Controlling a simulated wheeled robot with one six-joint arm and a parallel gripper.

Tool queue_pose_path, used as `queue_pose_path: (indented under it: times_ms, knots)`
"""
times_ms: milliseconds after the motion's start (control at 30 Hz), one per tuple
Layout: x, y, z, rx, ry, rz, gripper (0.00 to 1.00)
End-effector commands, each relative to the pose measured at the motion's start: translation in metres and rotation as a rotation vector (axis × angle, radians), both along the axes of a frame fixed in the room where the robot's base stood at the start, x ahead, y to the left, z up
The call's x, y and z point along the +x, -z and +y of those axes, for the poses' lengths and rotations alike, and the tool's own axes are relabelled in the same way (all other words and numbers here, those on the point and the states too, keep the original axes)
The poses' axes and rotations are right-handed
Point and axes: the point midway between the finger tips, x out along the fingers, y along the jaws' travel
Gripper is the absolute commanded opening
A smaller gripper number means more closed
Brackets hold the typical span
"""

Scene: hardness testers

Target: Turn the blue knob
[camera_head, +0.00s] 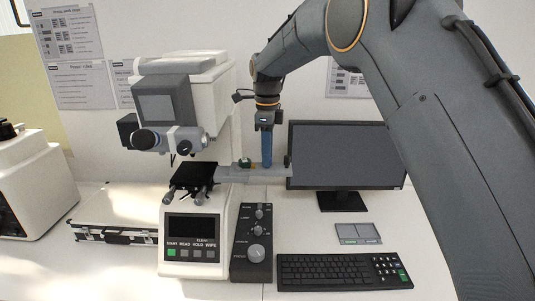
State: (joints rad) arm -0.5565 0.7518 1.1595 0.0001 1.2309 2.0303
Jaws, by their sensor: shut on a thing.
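My gripper (266,121) comes down from the arm at the top and points straight down, right of the white hardness tester (220,95). A tall, narrow blue piece, which I take as the blue knob (267,150), stands upright directly below it. My gripper is shut on the top of it; the fingertips are small and hard to make out. The foot of the blue knob meets a grey horizontal bar (228,174) that reaches right from the tester's black stage (193,175). A small dark green and yellowish thing (245,163) sits on the bar, left of the blue knob.
A monitor (345,153) stands close behind and right of my gripper. A keyboard (340,271) and a grey pad (358,233) lie in front of it. A dark control box (254,243) with several knobs stands below the bar. A silver case (120,217) lies left.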

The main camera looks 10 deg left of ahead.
Motion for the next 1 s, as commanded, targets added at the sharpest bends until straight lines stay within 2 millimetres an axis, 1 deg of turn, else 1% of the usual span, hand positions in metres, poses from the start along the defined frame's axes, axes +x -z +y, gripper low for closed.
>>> queue_pose_path:
  times_ms: [33,267,700,733,800,833,1000]
  knots:
    - [0.0019,-0.0027,-0.0003,0.002,0.017,-0.006,0.00]
    - [0.0020,-0.0026,-0.0002,0.003,0.066,-0.007,0.00]
    - [0.0019,-0.0026,-0.0001,0.003,0.075,-0.006,0.00]
    - [0.0019,-0.0026,-0.0001,0.003,0.075,-0.006,0.24]
    - [0.0017,-0.0024,0.0000,0.003,0.074,-0.006,0.36]
    - [0.0015,-0.0022,-0.0001,0.002,0.074,-0.005,0.39]
    - [0.0004,-0.0012,0.0005,0.001,0.073,-0.003,0.39]
